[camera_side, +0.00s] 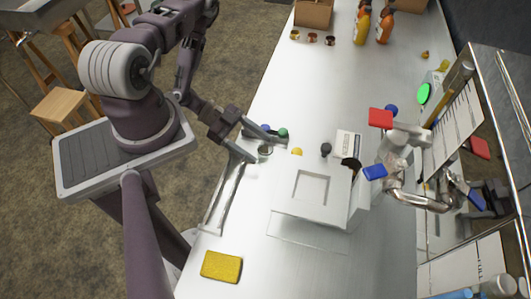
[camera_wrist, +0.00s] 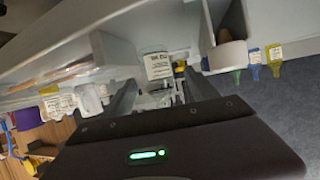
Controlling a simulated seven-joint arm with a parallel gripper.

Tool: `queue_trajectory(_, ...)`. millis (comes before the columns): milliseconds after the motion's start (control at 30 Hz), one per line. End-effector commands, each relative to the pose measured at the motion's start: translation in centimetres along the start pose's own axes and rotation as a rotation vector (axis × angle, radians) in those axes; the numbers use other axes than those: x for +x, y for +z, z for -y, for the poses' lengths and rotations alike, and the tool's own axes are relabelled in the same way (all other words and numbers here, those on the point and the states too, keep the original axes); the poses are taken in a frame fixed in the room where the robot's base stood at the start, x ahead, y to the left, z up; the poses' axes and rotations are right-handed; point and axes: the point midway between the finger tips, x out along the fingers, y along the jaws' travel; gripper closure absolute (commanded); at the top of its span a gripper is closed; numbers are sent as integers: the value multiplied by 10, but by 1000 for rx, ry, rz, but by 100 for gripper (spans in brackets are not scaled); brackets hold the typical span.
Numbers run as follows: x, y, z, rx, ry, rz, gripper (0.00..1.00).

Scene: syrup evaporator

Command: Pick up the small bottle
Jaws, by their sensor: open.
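My gripper (camera_side: 262,145) is open, low over the white counter, with a finger to either side of a small round, grey-topped item (camera_side: 265,150), which may be the small bottle. I cannot tell whether the fingers touch it. In the wrist view my gripper (camera_wrist: 160,92) has its two dark fingers apart. A small pale container with a white printed label (camera_wrist: 158,67) shows between and beyond them. A clear, glassy shape (camera_wrist: 165,97) lies nearer, partly hidden by my gripper body. Nothing appears to be held.
Blue and green caps (camera_side: 283,132) stand close by the fingers. A white evaporator box (camera_side: 312,188) and metal tap (camera_side: 415,200) stand to the right. A yellow sponge (camera_side: 221,266) lies at the front. Orange bottles (camera_side: 384,28) stand at the back. The counter's middle back is clear.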

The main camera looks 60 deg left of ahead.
Motion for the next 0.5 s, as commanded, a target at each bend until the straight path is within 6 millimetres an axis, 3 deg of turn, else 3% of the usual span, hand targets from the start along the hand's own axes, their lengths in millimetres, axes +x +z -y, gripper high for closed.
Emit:
queue_trajectory(300,54,-1,-5,7,8,-2,32)
queue_trajectory(500,66,-1,-4,7,4,-1,32)
